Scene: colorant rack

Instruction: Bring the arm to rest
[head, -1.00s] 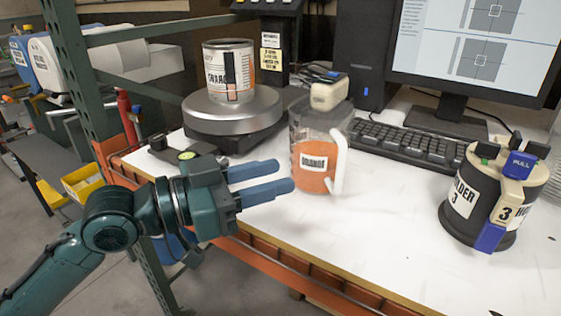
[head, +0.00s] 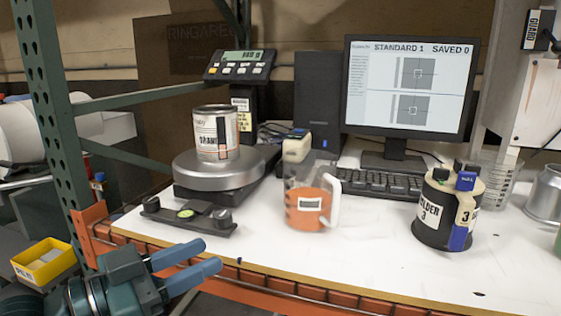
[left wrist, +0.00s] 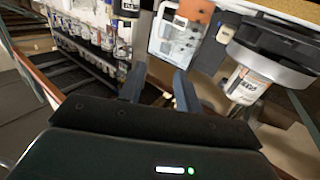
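My left gripper (head: 212,254) is low at the left in the head view, in front of the table's front edge, with its two blue fingers apart and nothing between them. In the left wrist view its fingers (left wrist: 158,78) also stand apart and empty. A clear pitcher with orange contents (head: 310,207) stands upright on the white table (head: 330,260), to the right of the gripper and apart from it. My right gripper is not in view.
A labelled can (head: 214,135) sits on the round scale (head: 207,178). A black holder marked 3 (head: 432,212) stands at the right, below the monitor (head: 410,85). A black level bar (head: 190,215) lies near the table's front left edge. A green post (head: 45,120) rises at the left.

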